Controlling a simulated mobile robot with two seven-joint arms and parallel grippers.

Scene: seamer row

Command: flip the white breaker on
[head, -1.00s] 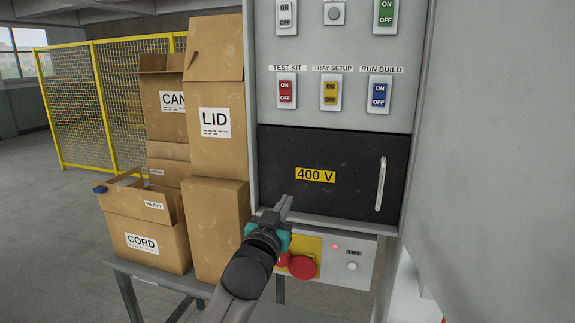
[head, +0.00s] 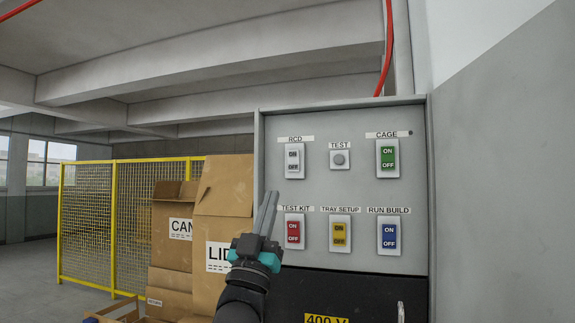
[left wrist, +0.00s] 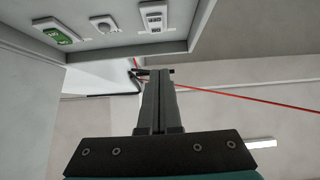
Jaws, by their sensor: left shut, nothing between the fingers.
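The white breaker (head: 295,160) sits at the top left of the grey panel, under the RCD label, with ON above OFF. It also shows in the left wrist view (left wrist: 153,16), near the top edge. I cannot tell its switch position for sure. My left gripper (head: 270,194) is shut and empty, pointing up below and left of the white breaker, apart from it. In the left wrist view the closed fingers (left wrist: 158,75) point up the picture. My right gripper is not in view.
A round TEST button (head: 340,159) and green CAGE breaker (head: 388,158) share the top row. Red (head: 293,231), yellow (head: 340,233) and blue (head: 389,235) breakers sit below, above the dark 400 V cover (head: 370,290). Cardboard boxes (head: 224,190) stand left of the panel.

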